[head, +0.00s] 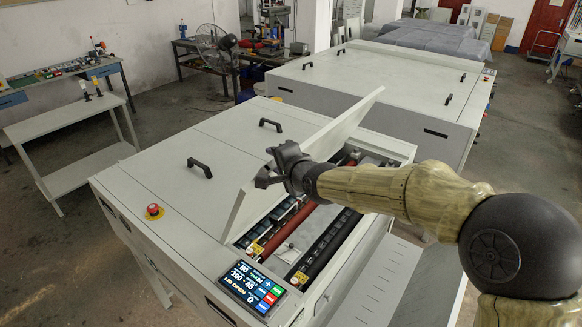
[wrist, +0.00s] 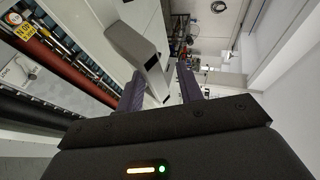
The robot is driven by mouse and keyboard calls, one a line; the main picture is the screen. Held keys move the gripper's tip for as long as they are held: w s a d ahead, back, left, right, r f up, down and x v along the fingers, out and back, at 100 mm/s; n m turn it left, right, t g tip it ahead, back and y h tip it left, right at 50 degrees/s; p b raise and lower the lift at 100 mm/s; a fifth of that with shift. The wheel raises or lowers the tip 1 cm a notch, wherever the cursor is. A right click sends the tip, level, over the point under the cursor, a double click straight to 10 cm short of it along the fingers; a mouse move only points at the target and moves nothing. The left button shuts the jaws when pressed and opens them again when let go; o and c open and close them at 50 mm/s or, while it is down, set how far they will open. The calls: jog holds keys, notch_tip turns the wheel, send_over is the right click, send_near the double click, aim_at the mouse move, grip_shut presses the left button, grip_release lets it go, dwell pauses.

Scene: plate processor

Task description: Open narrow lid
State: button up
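The narrow lid (head: 335,125) is a long light-grey panel on the near machine. It stands raised and tilted, and the opening below it shows rollers. In the wrist view my gripper's two dark fingers (wrist: 160,70) are spread apart. A grey handle-like bar (wrist: 130,43) shows close up there, its lower end reaching towards the space between the fingers. I cannot tell whether the fingers touch it. The lid's handle is hidden in the head view.
The opening holds red and black rollers (head: 310,236). A control screen (head: 250,285) and a red emergency button (head: 153,210) are on the machine top. A closed wide lid with black handles (head: 200,167) lies left. A second machine (head: 375,90) stands behind.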

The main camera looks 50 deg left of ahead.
jog(key=b+v, duration=0.4)
jog(key=v, duration=1.3)
jog(key=shift+b, duration=0.3)
jog(key=shift+r, duration=0.1)
